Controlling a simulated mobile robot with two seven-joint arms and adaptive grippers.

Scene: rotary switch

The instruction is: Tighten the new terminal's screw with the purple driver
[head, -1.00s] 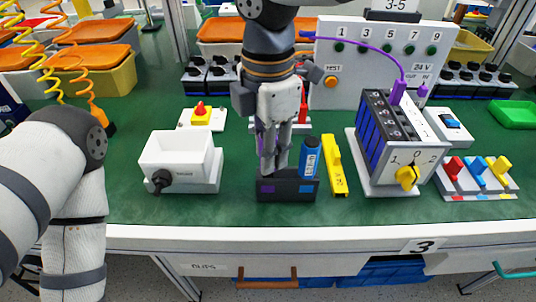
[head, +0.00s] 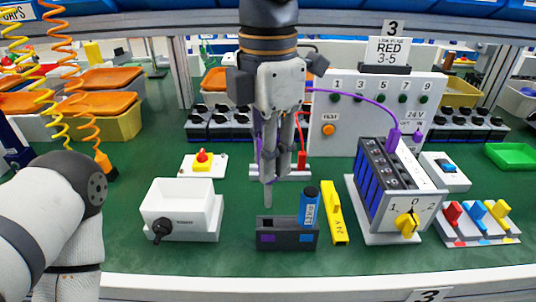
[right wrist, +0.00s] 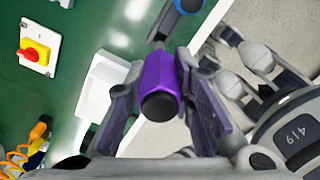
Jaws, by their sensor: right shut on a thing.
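My right gripper (head: 276,172) is shut on the purple driver. The driver's purple handle (right wrist: 158,82) sits between both fingers in the right wrist view. In the head view its grey shaft (head: 268,195) points down, just above the dark driver holder (head: 287,238). The rotary switch block (head: 385,185) stands to the right, with a row of terminals on top and a yellow knob (head: 407,223) on its front. A purple wire (head: 370,100) runs to a purple plug (head: 394,138) at the block's top. The screw is too small to make out. My left gripper is out of view.
A blue driver (head: 309,207) stands in the holder's right slot. A yellow 24 V bar (head: 334,215) lies between holder and switch. A white box (head: 181,210) is at left. A test panel (head: 375,110) stands behind. Green mat is clear in front.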

